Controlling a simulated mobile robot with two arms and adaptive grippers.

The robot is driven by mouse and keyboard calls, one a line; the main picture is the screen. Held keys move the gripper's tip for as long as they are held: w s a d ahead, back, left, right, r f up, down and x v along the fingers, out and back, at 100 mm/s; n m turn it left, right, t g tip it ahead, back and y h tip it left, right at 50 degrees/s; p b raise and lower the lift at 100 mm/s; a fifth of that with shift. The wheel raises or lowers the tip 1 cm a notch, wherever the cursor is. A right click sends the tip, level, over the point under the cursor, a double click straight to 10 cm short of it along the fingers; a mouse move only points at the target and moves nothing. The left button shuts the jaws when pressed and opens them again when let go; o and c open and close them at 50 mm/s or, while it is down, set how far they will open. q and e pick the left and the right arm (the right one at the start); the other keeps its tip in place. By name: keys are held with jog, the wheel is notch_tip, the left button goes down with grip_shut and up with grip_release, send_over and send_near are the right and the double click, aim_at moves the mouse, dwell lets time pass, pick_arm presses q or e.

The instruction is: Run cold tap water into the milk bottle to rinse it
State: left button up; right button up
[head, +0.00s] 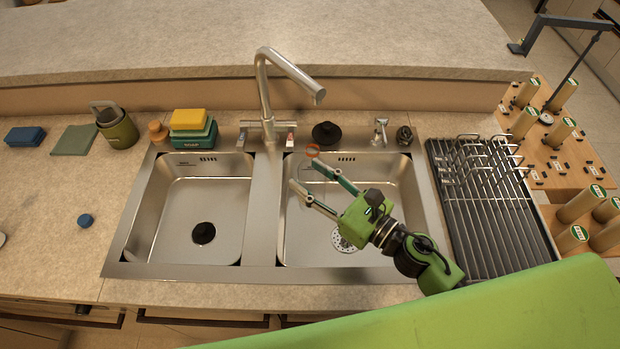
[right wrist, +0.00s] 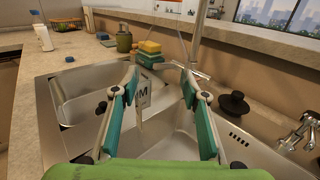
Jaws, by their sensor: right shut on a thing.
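My right gripper (head: 303,173) reaches over the right sink basin (head: 375,250), its fingers spread around a nearly see-through thing. In the right wrist view, a white label with an "M" (right wrist: 143,94) shows between the fingers, so this appears to be the clear milk bottle; its outline and tilt are hard to tell. A small orange-red ring (head: 312,151) shows by the fingertips, perhaps its rim. The steel tap (head: 264,90) stands behind the basins, spout end above and behind the gripper. Its left handle (head: 241,138) and red-marked right handle (head: 291,139) flank the base. No water stream shows.
The left basin (head: 170,210) holds a black plug (head: 203,233). A black stopper (head: 326,132) and small tap (head: 380,130) stand behind the right basin. A dish rack (head: 500,220) is right.

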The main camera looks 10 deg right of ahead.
pick_arm(q)
jog(key=shift+w+a+f+b, duration=0.4)
jog(key=shift+w+f+b, duration=0.1)
jog(key=shift+f+b, duration=0.15)
pick_arm(e)
jog(key=w+d+f, duration=0.1)
jog(key=w+d, duration=0.1)
jog(key=w, duration=0.6)
jog(key=shift+w+d, duration=0.3)
jog(key=shift+w, duration=0.05)
